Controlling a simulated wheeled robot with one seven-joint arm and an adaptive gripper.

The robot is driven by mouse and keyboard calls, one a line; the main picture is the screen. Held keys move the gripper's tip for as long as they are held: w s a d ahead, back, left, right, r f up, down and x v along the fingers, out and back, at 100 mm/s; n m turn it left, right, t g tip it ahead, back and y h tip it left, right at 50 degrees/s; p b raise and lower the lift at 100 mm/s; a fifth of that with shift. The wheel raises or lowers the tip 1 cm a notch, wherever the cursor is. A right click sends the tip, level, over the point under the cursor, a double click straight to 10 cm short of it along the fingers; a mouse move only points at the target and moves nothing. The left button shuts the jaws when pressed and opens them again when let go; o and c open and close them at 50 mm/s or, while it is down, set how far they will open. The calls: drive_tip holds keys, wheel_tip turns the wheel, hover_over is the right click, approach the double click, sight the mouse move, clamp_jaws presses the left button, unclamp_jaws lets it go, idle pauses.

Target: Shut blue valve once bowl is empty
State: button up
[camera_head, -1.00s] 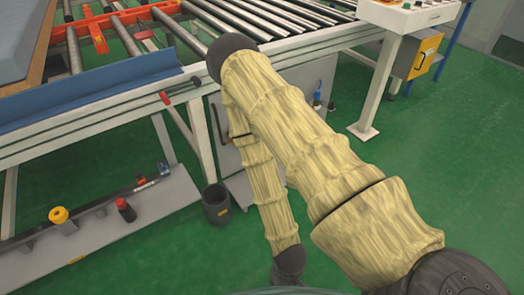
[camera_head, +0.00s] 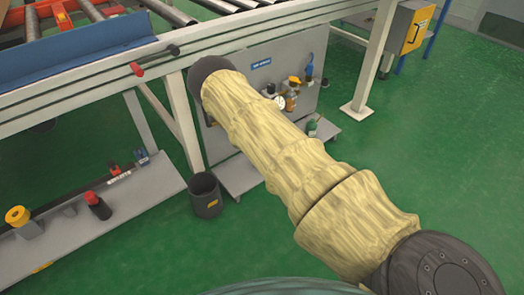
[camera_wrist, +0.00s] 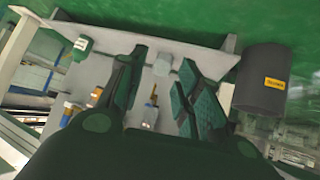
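The blue valve (camera_head: 309,72) appears to be the small blue part on the upper right of the grey panel under the conveyor in the head view. Left of it are yellow-orange fittings (camera_head: 294,81) and a round gauge (camera_head: 281,101). The bowl cannot be clearly told, nor whether it is empty. In the wrist view my gripper (camera_wrist: 160,85) is open, its two dark fingers spread and nothing seen held between them. Amber-and-silver fittings (camera_wrist: 152,105) show beyond and between the fingers. My gripper is hidden behind my arm in the head view.
A black bin (camera_head: 205,194) stands left of the panel; it also shows in the wrist view (camera_wrist: 258,80). A green object (camera_head: 312,128) sits by the panel's lower right. A conveyor leg (camera_head: 371,70) stands farther right. The green floor (camera_head: 440,180) at right is clear.

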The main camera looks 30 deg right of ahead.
drive_tip(key=w+d+f+t+b, duration=0.1)
drive_tip(key=w+d+t+b, duration=0.4)
drive_tip(key=w, duration=0.4)
drive_tip(key=shift+w+d+r+n+t+y+b, duration=0.2)
drive_tip(key=shift+w+r+n+t+y+b, duration=0.55)
drive_tip(key=shift+w+b, duration=1.85)
drive_tip(key=shift+w+d+r+n+t+y+b, duration=0.4)
drive_tip(key=shift+w+y+b, duration=0.8)
drive_tip(key=shift+w, duration=2.55)
drive_tip(key=shift+w+r+n+t+y+b, duration=0.4)
drive_tip(key=shift+w+n+t+y+b, duration=0.25)
drive_tip(key=shift+w+b, duration=2.1)
drive_tip(key=shift+w+p, duration=0.4)
clamp_jaws()
